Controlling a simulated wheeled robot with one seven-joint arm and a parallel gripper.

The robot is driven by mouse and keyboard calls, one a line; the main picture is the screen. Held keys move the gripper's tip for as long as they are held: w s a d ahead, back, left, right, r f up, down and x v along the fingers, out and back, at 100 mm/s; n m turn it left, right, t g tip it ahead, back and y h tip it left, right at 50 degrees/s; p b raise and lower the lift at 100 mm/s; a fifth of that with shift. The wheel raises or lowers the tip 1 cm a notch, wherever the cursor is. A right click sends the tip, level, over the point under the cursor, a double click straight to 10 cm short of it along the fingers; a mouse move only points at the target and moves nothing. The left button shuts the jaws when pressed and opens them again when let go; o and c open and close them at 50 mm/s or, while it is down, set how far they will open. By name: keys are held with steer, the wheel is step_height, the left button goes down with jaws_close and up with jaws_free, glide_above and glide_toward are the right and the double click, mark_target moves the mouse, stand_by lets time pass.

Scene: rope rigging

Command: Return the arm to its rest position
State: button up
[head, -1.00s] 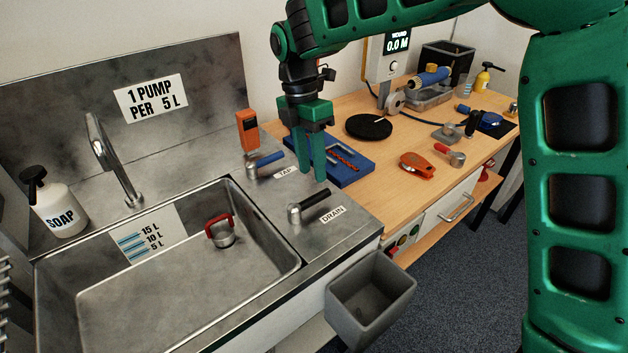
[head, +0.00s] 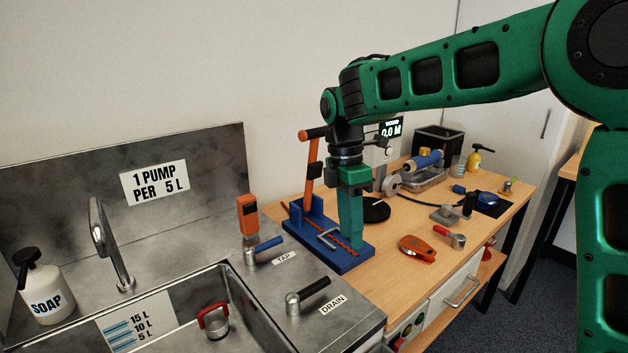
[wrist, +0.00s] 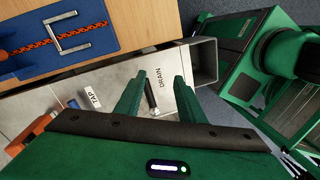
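My gripper (head: 351,243) hangs pointing down from the green arm in the head view. It appears in front of the right part of a blue board (head: 300,236) and hides some of it. In the wrist view, the two green fingers (wrist: 160,82) stand apart with nothing held between them. The drain lever (wrist: 152,98) shows beyond the gap, clear of the fingers. The blue board also shows at the upper left of the wrist view (wrist: 100,35), with a red-and-black rope and a metal staple-shaped bar on it.
The steel sink (head: 175,288) is at left, with a soap bottle (head: 43,287), faucet (head: 108,245) and tap lever (head: 263,248). An orange-handled lever (head: 311,175) rises from the blue board. The wooden bench (head: 385,280) holds an orange tool (head: 417,249) and several other items.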

steer(key=s+d+m, duration=0.6)
steer(key=d+m, duration=0.1)
steer(key=d, duration=0.5)
steer(key=s+d+m, duration=0.5)
steer(key=d+m, duration=0.3)
steer(key=d, duration=0.5)
steer(key=s+d+f+m, duration=0.3)
steer(key=s+m, duration=0.3)
steer(key=s, duration=0.3)
steer(key=s+d+f+m+t+y, duration=0.1)
steer(key=s+d+f+m, duration=0.2)
steer(key=s+d+m, duration=0.2)
steer(key=s+m, duration=0.1)
steer(key=s, duration=0.2)
steer(key=shift+s+d+m+t, duration=0.3)
steer(key=shift+s+m, duration=0.05)
steer(key=shift+m, duration=0.05)
steer(key=shift+w+f, duration=0.25)
steer(key=shift+w, duration=0.4)
